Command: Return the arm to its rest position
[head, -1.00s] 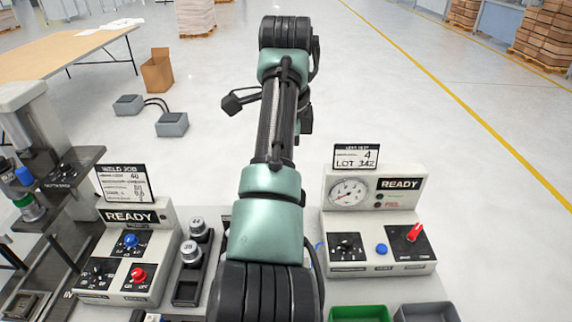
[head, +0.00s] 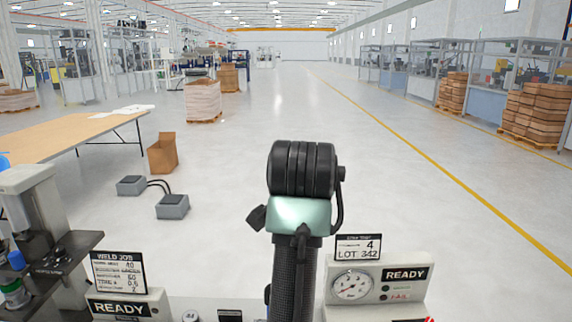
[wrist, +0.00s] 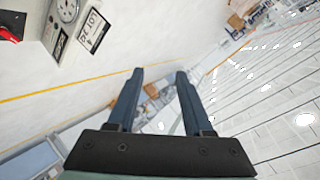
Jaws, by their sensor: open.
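My arm (head: 298,215) rises in the middle of the head view, with its black joint at the top. The gripper itself does not show in the head view. In the wrist view my gripper (wrist: 158,98) is open, its two dark blue fingers apart with nothing between them. It points across the hall, well clear of any surface. A gauge panel (wrist: 68,12) shows at the upper left of the wrist view, apart from the fingers.
A leak test panel (head: 380,285) stands right of my arm and a weld job panel (head: 122,306) left of it. A press-like machine (head: 35,215) is at the far left. A wooden table (head: 65,137), a cardboard box (head: 162,153) and grey pedals (head: 172,207) lie beyond. The floor ahead is clear.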

